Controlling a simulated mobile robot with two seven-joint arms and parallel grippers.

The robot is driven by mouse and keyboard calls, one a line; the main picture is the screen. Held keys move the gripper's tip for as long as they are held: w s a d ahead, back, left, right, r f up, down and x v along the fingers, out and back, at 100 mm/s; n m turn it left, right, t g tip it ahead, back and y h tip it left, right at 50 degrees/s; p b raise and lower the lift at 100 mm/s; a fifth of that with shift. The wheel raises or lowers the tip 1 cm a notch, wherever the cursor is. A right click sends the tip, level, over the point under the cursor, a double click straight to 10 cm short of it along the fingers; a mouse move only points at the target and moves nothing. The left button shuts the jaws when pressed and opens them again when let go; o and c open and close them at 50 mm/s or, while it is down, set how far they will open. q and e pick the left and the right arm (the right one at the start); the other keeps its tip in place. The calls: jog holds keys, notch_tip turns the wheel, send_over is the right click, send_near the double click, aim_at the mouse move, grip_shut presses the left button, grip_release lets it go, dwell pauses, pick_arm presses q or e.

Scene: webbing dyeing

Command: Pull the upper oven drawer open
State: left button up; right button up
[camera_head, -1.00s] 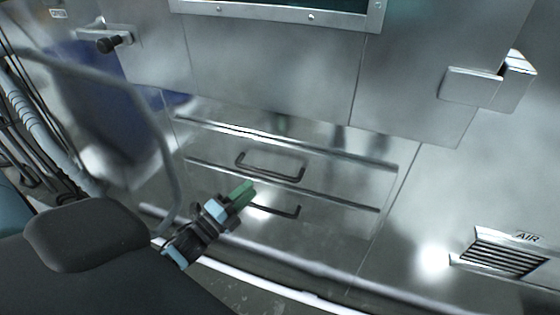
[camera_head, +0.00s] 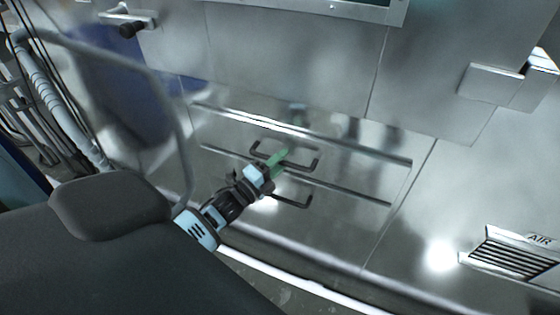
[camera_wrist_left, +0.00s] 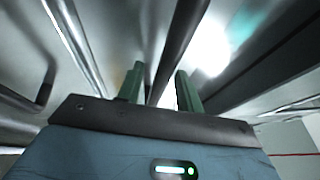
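The upper oven drawer (camera_head: 352,172) is a shiny metal front, flush in the steel wall, and looks shut. Its dark bracket handle (camera_head: 316,163) is partly covered by my left gripper (camera_head: 284,157), whose green fingers overlap the handle's middle in the head view. In the left wrist view my left gripper (camera_wrist_left: 160,82) has its two green fingers apart. A dark bar (camera_wrist_left: 182,40) runs between or beyond the fingertips there; I cannot tell whether they touch it. My right gripper is not in view.
A lower drawer handle (camera_head: 298,202) sits just below, close to my left gripper. A vent marked AIR (camera_head: 512,254) and a boxy metal fitting (camera_head: 492,84) are at the right. A dark knob (camera_head: 131,29) is at the upper left.

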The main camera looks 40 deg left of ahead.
pick_arm(q)
grip_shut()
jog(key=shift+s, duration=0.1)
dwell(0.4)
